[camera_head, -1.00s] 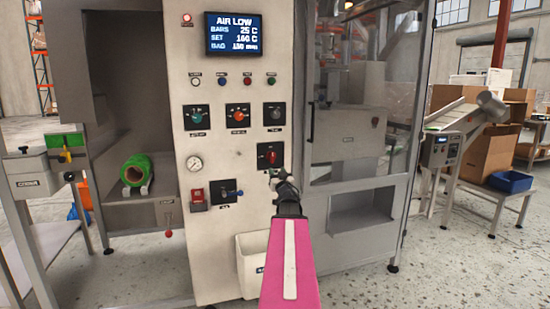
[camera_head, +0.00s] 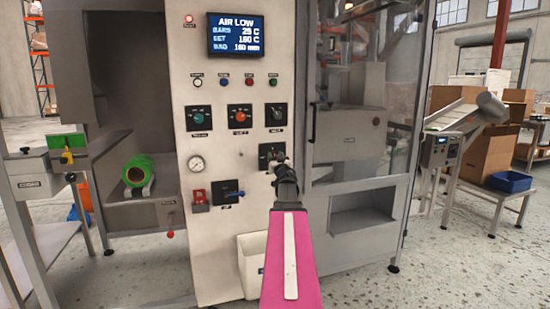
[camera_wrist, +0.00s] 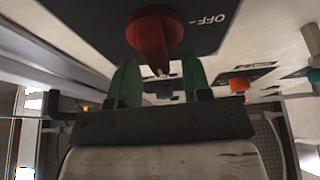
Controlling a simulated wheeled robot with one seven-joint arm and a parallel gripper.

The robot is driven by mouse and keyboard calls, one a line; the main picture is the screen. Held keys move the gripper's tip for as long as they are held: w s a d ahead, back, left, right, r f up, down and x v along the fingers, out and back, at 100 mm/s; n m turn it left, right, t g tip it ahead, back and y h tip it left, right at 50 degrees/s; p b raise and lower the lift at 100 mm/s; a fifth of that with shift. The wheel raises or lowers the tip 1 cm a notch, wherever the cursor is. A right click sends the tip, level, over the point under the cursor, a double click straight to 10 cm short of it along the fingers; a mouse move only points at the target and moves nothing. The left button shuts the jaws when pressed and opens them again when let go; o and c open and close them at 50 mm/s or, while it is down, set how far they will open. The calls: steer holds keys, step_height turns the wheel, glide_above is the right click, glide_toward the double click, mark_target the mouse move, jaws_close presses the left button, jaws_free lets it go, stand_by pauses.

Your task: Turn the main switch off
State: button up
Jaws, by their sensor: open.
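The main switch is a red rotary knob (camera_wrist: 153,34) on a black plate in the wrist view, with "OFF" printed upside down to its right. In the head view its black plate (camera_head: 265,152) shows on the white panel, and my gripper hides most of the knob. My gripper (camera_head: 280,164) is in front of that plate. In the wrist view my gripper (camera_wrist: 162,76) has its two green fingers apart with nothing held between them. The knob's lower end is close to the fingertips; I cannot tell whether they touch it.
Selector switches (camera_head: 239,117) sit in a row above the main switch, under small buttons and a display (camera_head: 235,35) reading "AIR LOW". A glass door (camera_head: 345,120) is to the right.

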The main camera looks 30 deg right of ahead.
steer(key=shift+w+r, duration=0.1)
steer(key=shift+w, duration=0.15)
jaws_close()
